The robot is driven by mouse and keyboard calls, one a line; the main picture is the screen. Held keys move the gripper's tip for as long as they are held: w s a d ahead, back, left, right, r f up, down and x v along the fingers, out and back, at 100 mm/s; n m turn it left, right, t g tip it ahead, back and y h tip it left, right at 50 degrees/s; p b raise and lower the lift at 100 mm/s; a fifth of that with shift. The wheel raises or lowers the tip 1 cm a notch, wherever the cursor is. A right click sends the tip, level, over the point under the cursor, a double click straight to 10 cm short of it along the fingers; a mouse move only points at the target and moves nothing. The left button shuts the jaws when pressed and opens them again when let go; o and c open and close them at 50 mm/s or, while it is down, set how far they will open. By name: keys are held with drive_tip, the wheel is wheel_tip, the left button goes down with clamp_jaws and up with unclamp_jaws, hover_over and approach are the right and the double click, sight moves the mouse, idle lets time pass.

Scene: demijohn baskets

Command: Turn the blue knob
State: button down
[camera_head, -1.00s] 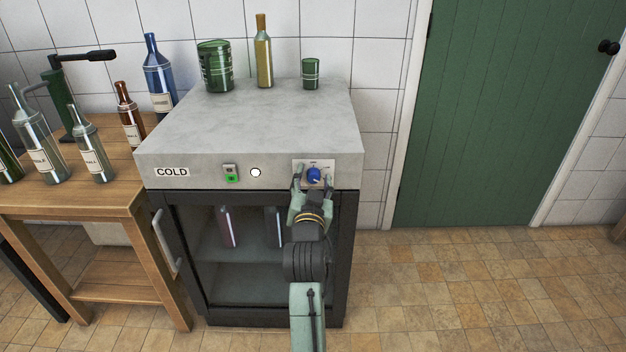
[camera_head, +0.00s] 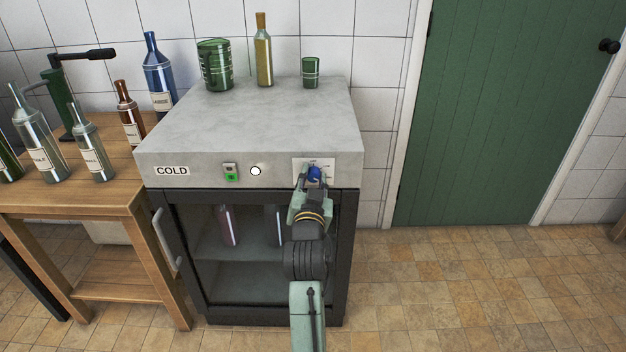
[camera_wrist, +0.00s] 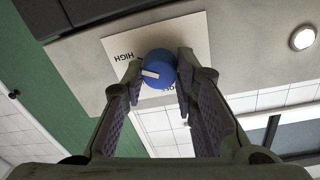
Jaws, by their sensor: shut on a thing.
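The blue knob (camera_head: 314,173) sits on a white plate (camera_head: 328,163) at the right end of the front panel of the fridge marked COLD (camera_head: 250,130). In the wrist view the knob (camera_wrist: 159,70) has a white pointer mark, and the plate (camera_wrist: 190,37) reads HIGH near it. My gripper (camera_head: 313,177) is shut on the knob, with one finger on each side of it. In the wrist view my gripper (camera_wrist: 158,80) shows both fingertips against the knob's sides. The rest of the plate's lettering is partly hidden.
A green switch (camera_head: 231,173) and a round white light (camera_head: 256,171) are left on the panel. A wooden table (camera_head: 75,190) with bottles is at left. Floor at right is clear.

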drive_tip(key=n, duration=0.5)
drive_tip(key=shift+n+p, duration=0.35)
drive_tip(key=shift+n, duration=0.05)
drive_tip(key=n, duration=0.6)
drive_tip(key=shift+f+t, duration=0.1)
drive_tip(key=shift+t, duration=0.2)
drive_tip(key=n+y, duration=0.1)
drive_tip(key=n, duration=0.6)
drive_tip(key=shift+f, duration=0.1)
drive_tip(key=n+b, duration=0.2)
drive_tip(key=n, duration=0.4)
drive_tip(key=shift+y, duration=0.3)
drive_tip(key=c, duration=1.3)
unclamp_jaws()
